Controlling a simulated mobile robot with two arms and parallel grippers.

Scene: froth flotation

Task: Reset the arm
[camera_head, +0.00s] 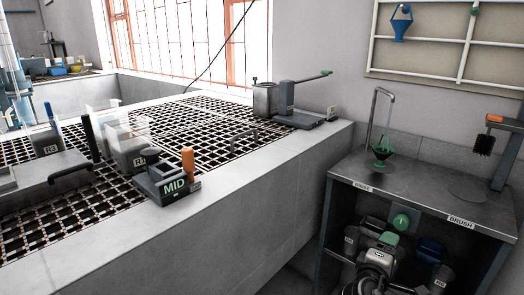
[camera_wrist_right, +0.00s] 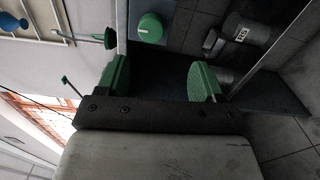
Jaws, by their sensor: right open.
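My right arm shows low at the right in the head view, in front of the dark open-fronted cabinet. Its gripper (camera_head: 383,250) has green pads and is partly lost among the things on the shelf. In the right wrist view the gripper (camera_wrist_right: 160,72) is open, with its two green pads wide apart and nothing between them. A round green knob (camera_wrist_right: 150,28) lies beyond the fingertips; it also shows under the cabinet top in the head view (camera_head: 402,221). My left gripper is not in view.
The cabinet top (camera_head: 425,190) bears a green funnel (camera_head: 383,147) and a brush stand (camera_head: 499,150). A grey container (camera_wrist_right: 246,29) is near the right finger's side in the wrist view. The long bench (camera_head: 240,205) with a black grid and a MID block (camera_head: 173,187) stands left.

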